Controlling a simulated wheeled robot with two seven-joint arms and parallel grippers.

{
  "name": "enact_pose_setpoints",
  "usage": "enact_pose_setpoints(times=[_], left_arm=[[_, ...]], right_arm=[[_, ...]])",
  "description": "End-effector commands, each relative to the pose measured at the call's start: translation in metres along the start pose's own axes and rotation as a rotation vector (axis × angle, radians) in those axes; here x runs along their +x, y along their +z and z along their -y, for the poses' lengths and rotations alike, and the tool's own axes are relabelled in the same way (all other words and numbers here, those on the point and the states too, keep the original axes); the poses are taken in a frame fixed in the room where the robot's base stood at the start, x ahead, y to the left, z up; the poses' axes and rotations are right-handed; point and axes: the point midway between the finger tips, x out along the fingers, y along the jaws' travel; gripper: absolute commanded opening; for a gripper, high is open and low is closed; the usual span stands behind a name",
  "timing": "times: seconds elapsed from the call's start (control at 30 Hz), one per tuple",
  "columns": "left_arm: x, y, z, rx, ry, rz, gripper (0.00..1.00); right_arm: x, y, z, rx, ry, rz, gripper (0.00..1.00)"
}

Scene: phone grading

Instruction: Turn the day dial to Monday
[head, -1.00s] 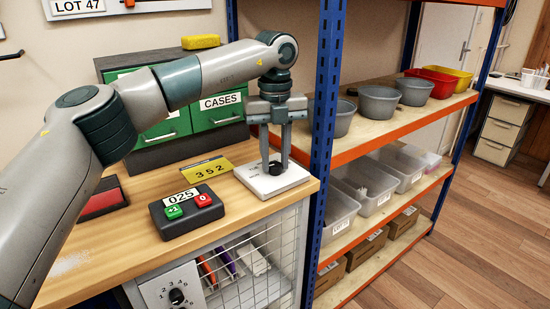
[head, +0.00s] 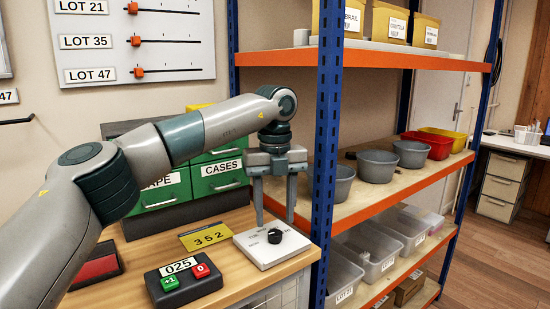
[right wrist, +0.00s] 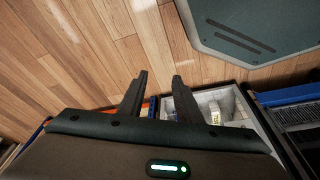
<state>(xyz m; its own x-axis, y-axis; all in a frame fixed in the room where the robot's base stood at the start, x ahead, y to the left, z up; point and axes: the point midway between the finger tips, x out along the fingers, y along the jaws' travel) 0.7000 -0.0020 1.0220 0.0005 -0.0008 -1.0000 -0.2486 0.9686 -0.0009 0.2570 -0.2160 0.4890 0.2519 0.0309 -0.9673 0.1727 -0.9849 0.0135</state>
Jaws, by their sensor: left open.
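The day dial is a black round knob (head: 275,236) on a white square plate (head: 258,249), at the right end of the wooden bench in the head view. Small marks on the plate around the knob are too small to read, so I cannot tell which day it points at. My left gripper (head: 275,219) is open and empty, pointing down, with its fingertips just above and behind the knob in the picture. My right gripper (right wrist: 158,80) shows in the right wrist view with its fingers apart and nothing between them, over the floor and a bin.
A counter box (head: 183,284) reading 025 with green and red buttons sits left of the dial. A yellow 352 card (head: 206,236) lies behind it. Green drawers (head: 219,176) stand at the back. A blue shelf post (head: 325,140) rises close to the dial's right.

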Motion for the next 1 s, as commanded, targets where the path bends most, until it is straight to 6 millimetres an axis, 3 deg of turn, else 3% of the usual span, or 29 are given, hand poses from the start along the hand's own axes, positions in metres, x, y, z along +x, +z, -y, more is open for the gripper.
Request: enact_pose_setpoints(times=[0.3,0.6,0.8,1.0], left_arm=[[-0.066,0.000,0.001,-0.002,-0.002,0.002,0.45],[-0.120,0.000,0.001,-0.002,-0.001,0.003,0.45],[-0.136,0.000,0.001,-0.001,-0.001,0.002,0.45],[-0.139,0.000,0.000,-0.001,-0.001,0.001,0.45]], right_arm=[[0.001,-0.001,-0.001,0.000,0.001,0.001,0.31],[0.029,-0.003,0.000,-0.003,-0.001,0.004,0.31],[0.041,-0.001,-0.001,-0.003,-0.002,0.007,0.31],[0.044,0.000,-0.001,-0.002,-0.002,0.007,0.31]])
